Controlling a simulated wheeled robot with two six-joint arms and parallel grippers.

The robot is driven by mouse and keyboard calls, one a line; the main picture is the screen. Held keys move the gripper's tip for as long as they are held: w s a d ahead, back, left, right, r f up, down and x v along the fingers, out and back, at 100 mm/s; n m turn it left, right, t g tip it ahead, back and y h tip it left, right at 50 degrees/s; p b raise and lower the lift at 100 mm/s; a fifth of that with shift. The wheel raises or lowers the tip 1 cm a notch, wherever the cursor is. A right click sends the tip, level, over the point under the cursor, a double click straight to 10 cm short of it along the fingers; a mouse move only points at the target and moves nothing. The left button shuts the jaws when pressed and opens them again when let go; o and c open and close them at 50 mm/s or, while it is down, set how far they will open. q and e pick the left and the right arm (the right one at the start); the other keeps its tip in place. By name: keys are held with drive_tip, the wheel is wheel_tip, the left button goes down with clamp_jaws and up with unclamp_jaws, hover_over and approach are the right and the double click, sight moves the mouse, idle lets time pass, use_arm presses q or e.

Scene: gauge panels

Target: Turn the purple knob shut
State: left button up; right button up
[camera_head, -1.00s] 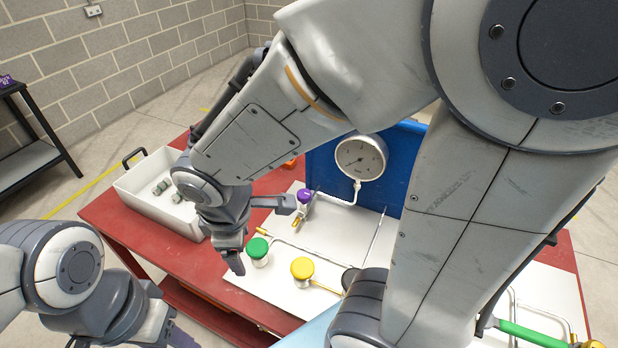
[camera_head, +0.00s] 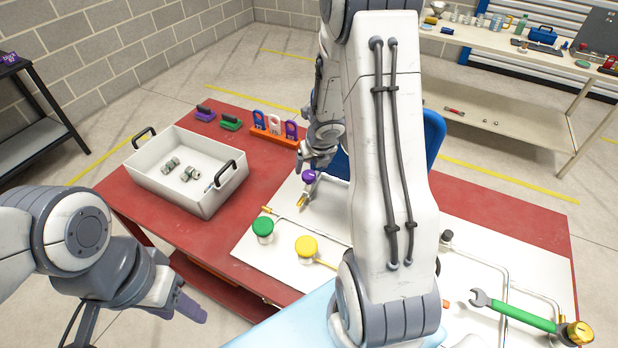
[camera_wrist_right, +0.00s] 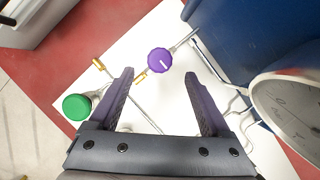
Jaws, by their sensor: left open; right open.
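The purple knob (camera_head: 309,177) stands on the white panel (camera_head: 285,283) on the red table. In the right wrist view the purple knob (camera_wrist_right: 159,61) shows from above, with a white mark on its top. My right gripper (camera_head: 308,165) is at the purple knob in the head view. In the wrist view its open fingers (camera_wrist_right: 160,88) point toward the knob, which lies just beyond and between the fingertips, not clasped. My left gripper (camera_head: 190,308) hangs at the lower left, away from the panel, open and empty.
A green knob (camera_head: 262,228) and a yellow knob (camera_head: 306,246) stand nearby. A gauge (camera_wrist_right: 293,105) is on the blue board (camera_wrist_right: 222,28) beside my right gripper. A white bin (camera_head: 200,200) holds metal fittings. A green wrench (camera_head: 525,318) lies at the right.

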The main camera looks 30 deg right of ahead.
sight(309, 174)
drive_tip(key=b+x, duration=0.2)
drive_tip(key=x, duration=0.4)
drive_tip(key=shift+b, duration=0.3)
use_arm(q)
wheel_tip(309, 174, down, 4)
drive_tip(key=shift+r, duration=0.2)
use_arm(e)
drive_tip(key=shift+r, duration=0.1)
drive_tip(key=c, duration=1.2)
drive_tip(key=shift+a, duration=0.2)
clamp_jaws()
drive_tip(key=shift+d, duration=0.15)
